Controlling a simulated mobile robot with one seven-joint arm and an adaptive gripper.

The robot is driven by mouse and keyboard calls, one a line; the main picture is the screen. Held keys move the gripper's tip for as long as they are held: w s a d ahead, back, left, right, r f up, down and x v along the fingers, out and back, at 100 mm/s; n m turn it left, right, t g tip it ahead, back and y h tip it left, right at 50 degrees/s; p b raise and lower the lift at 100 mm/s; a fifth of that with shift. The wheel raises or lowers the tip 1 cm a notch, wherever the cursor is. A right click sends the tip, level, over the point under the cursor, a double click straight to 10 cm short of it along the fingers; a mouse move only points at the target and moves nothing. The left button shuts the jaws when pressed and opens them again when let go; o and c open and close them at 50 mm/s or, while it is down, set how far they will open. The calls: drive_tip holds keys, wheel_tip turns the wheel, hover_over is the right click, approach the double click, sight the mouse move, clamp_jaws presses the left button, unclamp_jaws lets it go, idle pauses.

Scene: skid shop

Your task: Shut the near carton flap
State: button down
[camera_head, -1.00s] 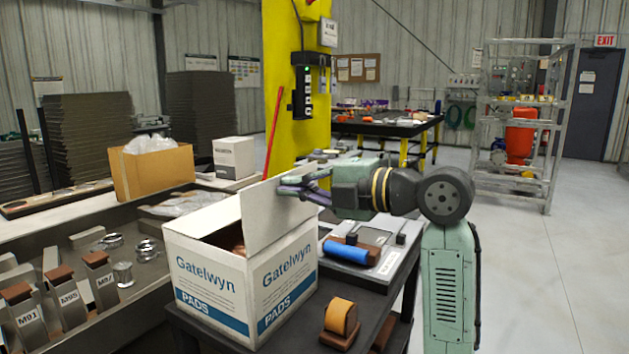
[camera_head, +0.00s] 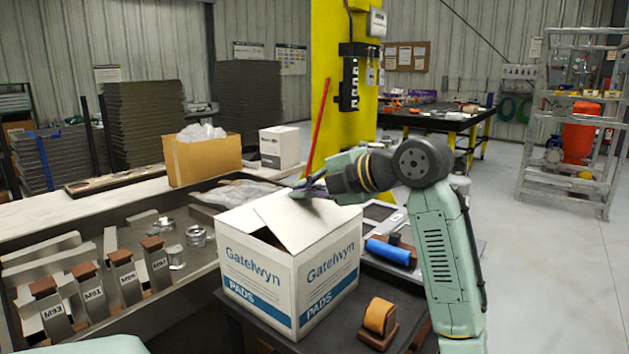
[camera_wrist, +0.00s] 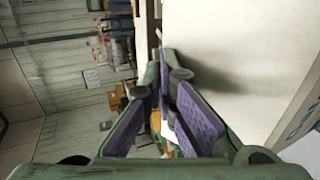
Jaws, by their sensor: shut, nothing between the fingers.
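The white Gatelwyn carton (camera_head: 258,279) stands on the dark table, its left part open and dark inside. Its near flap (camera_head: 307,220), on the right side of the top, leans inward at a low slant over the opening. My gripper (camera_head: 297,191) is shut and empty, at the upper edge of this flap on its outer side. In the wrist view my purple-padded fingers (camera_wrist: 172,85) lie close together beside the broad white flap (camera_wrist: 245,60). Whether they touch it is hard to tell.
A blue roll (camera_head: 389,251) and an orange roll on a brown stand (camera_head: 379,318) lie right of the carton. Several labelled metal blocks (camera_head: 122,272) stand in the left tray. A yellow column (camera_head: 345,90) rises behind my gripper.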

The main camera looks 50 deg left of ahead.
sight(304, 202)
drive_tip(key=shift+s+a+f+b, duration=0.15)
drive_tip(key=shift+a+f, duration=0.3)
drive_tip(key=shift+f, duration=0.25)
drive_tip(key=shift+s+a+f+b, duration=0.1)
drive_tip(key=shift+a+f, duration=0.35)
drive_tip(key=shift+f, duration=0.25)
drive_tip(key=shift+s+a+f+b, duration=0.15)
drive_tip(key=shift+a+f, duration=0.3)
drive_tip(key=shift+f, duration=0.25)
